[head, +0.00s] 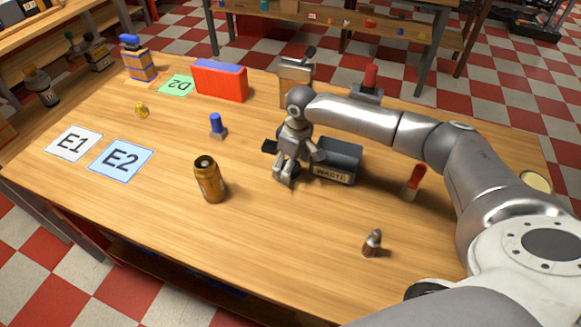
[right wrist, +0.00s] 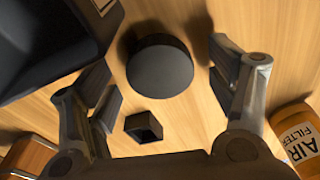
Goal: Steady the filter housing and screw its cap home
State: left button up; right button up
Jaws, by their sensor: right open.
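The filter housing (head: 209,181) is a gold-brown can with a dark top, standing upright on the table left of my right gripper. Its orange side with "AIR FILTER" lettering shows at the right edge of the right wrist view (right wrist: 297,135). A dark round disc, which looks like the cap (right wrist: 160,66), lies on the table. My right gripper (head: 285,176) is open above it, fingers on either side and apart from it in the right wrist view. In the head view the gripper partly hides the cap. My left gripper is not in view.
A waste bin (head: 335,175) stands right beside my right gripper. A small black hollow block (right wrist: 144,127) lies near the cap. A blue-topped piece (head: 217,126), a red-handled tool (head: 414,181) and a small pointed item (head: 372,243) stand around.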

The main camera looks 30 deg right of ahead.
jog(key=c, duration=1.1)
jog(key=shift+r, duration=0.1)
jog(key=shift+r, duration=0.6)
jog(key=s+a+r, duration=0.2)
jog(key=a+r, duration=0.4)
jog(key=s+a+r+b, duration=0.1)
jog(key=s+a+r, duration=0.1)
jog(key=a+r, duration=0.3)
jog(key=shift+s+a+r, duration=0.25)
jog(key=shift+a+r, duration=0.1)
jog(key=shift+a, duration=0.8)
